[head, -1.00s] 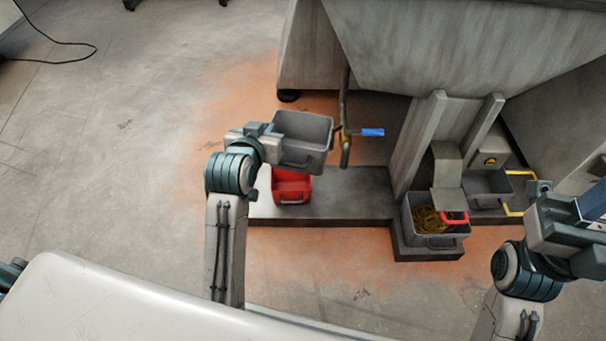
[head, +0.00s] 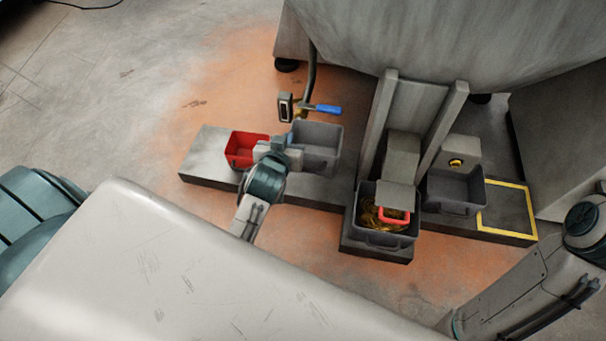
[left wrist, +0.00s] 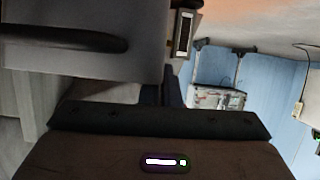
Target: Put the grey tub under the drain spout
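The grey tub (head: 322,134) is upright on or just above the low plinth, right of the red tub (head: 236,152). It appears just below and in front of the drain spout (head: 299,113), which has a blue lever (head: 327,109). I cannot tell whether it is squarely under the outlet. My left gripper (head: 290,142) is at the tub's left side and looks shut on it. In the left wrist view the tub's wall (left wrist: 90,62) fills the upper left, and the fingertips are partly hidden. My right gripper is out of view; only its arm shows at lower right.
A grey bin with yellowish scraps and a red handle (head: 366,232) stands on a front step. Another dark grey bin (head: 455,208) is right of it, beside an empty yellow-outlined square (head: 508,212). Uprights (head: 381,120) stand right of the tub. The plinth's left end (head: 208,160) is bare.

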